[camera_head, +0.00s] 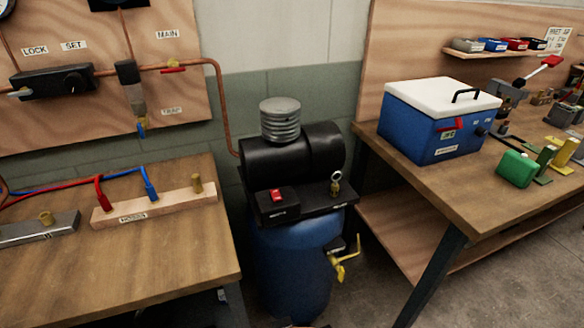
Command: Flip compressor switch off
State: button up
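The compressor (292,255) stands on the floor between two wooden benches, a blue tank with a black motor body (290,156) and a ribbed grey cylinder on top. A small black switch box (277,207) sits on its front deck. A red rocker switch (277,195) is on top of the box; I cannot tell its on or off position. A ring-topped brass fitting (336,184) stands to the right of the box. A yellow valve handle (343,268) is low on the tank's right side. My gripper is not in view.
The left bench (150,262) holds a wooden block with red and blue hoses. A pipe panel (100,100) is on the wall above. Open floor shows at lower right.

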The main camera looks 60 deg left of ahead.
aim_at(276, 196)
jog(key=z, duration=0.4)
jog(key=i, duration=0.1)
jog(key=u, duration=2.8)
jog(key=k, duration=0.9)
jog(key=u, duration=0.15)
jog(key=i, duration=0.9)
jog(key=z, duration=0.1)
